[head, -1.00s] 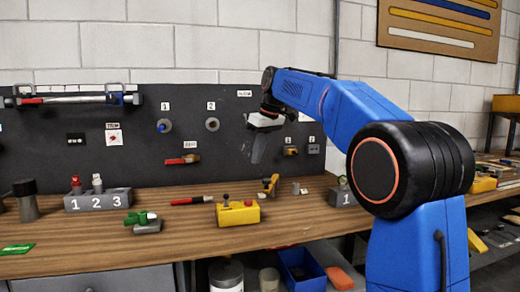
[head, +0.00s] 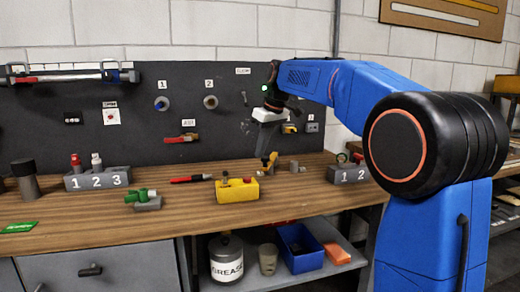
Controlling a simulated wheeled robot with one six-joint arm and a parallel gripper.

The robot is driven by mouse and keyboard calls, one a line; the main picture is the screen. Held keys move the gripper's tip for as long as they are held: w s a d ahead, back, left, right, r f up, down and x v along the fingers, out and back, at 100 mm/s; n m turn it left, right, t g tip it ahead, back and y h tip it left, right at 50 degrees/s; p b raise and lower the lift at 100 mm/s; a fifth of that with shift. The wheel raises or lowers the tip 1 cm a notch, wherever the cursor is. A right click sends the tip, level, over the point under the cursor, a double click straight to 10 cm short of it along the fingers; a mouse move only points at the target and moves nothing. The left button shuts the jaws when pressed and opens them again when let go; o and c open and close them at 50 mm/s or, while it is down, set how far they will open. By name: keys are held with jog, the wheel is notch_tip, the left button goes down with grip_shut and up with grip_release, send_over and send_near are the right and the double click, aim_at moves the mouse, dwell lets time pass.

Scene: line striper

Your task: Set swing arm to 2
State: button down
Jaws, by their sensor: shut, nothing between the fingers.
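No part in view is labelled as the swing arm, and I cannot tell for sure which it is. The black panel (head: 225,140) carries two round grey fittings under labels 1 and 2. The left fitting (head: 161,103) has a blue centre; the right fitting (head: 210,102) is plain grey. A small yellow angled part (head: 270,161) stands on the bench behind the yellow box (head: 237,190). My gripper (head: 262,150) is shut and empty, pointing down just above or in front of the yellow part. I cannot tell whether they touch.
A grey block marked 1 2 3 (head: 98,180) holds red and white pieces at left. A green valve (head: 142,197) and a red tool (head: 190,179) lie on the wooden bench (head: 200,222).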

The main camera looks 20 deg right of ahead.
jog(key=shift+d, duration=0.1)
jog(key=shift+s+d+n, duration=0.45)
jog(key=shift+d+n, duration=0.05)
jog(key=shift+d, duration=0.1)
jog(key=d+n+g+y, duration=0.1)
jog(key=d+n, duration=0.4)
jog(key=d, duration=1)
jog(key=shift+s+g, duration=0.25)
jog(key=shift+g, duration=0.05)
jog(key=shift+d, duration=0.15)
